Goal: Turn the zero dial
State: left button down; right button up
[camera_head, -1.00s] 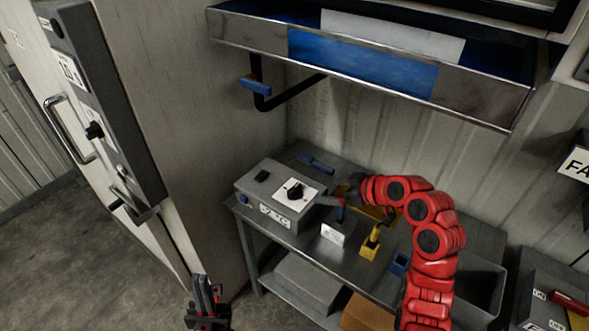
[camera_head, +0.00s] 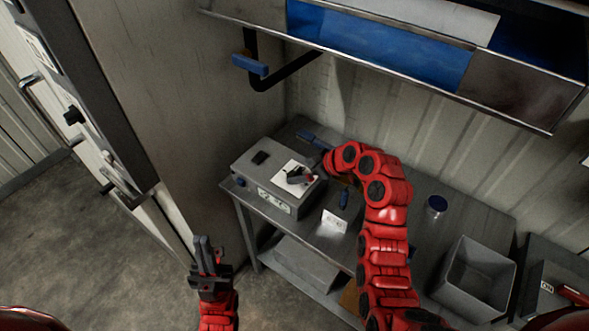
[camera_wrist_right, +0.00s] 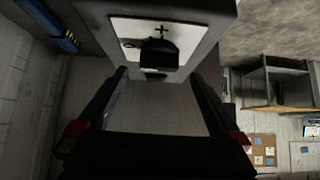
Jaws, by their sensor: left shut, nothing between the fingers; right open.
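A grey box (camera_head: 255,180) sits on the metal table with a white dial plate (camera_head: 283,168) on its top and a display on its front. In the head view my right gripper (camera_head: 300,177) is over the plate and mostly hides the dial. In the right wrist view the black dial knob (camera_wrist_right: 159,52) stands on the white plate, marked with a plus sign, just ahead of the open right fingers (camera_wrist_right: 160,76) and roughly between them. I cannot tell whether they touch it. My left gripper (camera_head: 204,252) is shut and empty, in front of the table.
A grey bin (camera_head: 475,278) stands to the right.

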aim_at(295, 172)
jog(key=p+x, duration=0.1)
jog(key=x, duration=0.3)
jog(key=shift+w+a, duration=0.1)
jog(key=shift+w, duration=0.15)
jog(key=shift+a+f, duration=0.1)
jog(key=shift+f, duration=0.1)
jog(key=c, duration=1.4)
